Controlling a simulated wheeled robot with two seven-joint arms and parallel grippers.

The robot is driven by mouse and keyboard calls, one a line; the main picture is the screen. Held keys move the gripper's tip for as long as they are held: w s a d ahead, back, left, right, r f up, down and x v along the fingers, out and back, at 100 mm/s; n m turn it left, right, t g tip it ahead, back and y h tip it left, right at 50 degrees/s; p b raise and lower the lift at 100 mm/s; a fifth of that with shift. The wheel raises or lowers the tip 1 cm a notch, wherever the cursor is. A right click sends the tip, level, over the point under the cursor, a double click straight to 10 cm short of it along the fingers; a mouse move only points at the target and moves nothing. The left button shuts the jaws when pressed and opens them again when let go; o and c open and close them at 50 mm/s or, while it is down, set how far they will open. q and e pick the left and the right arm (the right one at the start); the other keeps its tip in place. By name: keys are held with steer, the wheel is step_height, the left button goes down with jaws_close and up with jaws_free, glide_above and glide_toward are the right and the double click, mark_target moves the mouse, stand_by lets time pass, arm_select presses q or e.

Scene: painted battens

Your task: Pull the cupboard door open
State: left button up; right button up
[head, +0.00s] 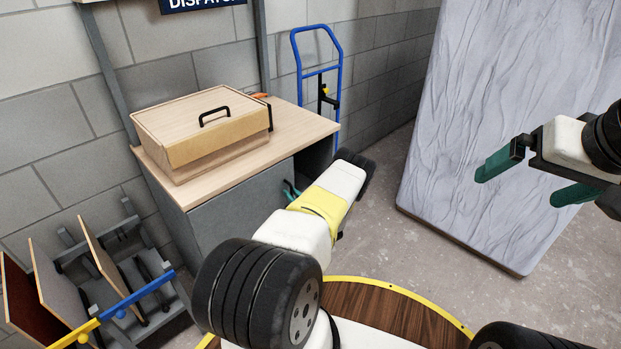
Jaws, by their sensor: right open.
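The grey cupboard door (235,205) is on the front of a cupboard with a pale wooden top (300,128). The door's upper edge runs along the top's front edge, so it looks shut. My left arm reaches up in front of the door's right part. My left gripper (291,190) is mostly hidden behind that arm; only small teal pieces show close to the door's right edge. I cannot tell whether it touches the door or a handle. My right gripper (532,180) is open and empty, in the air at the right, well away from the cupboard.
A wooden box (215,150) with a black handle sits on the cupboard top. A dark space (316,158) shows right of the door. A rack (150,300) with boards stands at lower left. A blue hand truck (340,75) and a large wrapped slab (500,110) stand behind. Floor between is clear.

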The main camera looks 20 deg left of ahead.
arm_select(q)
jaws_close()
stand_by(1.3)
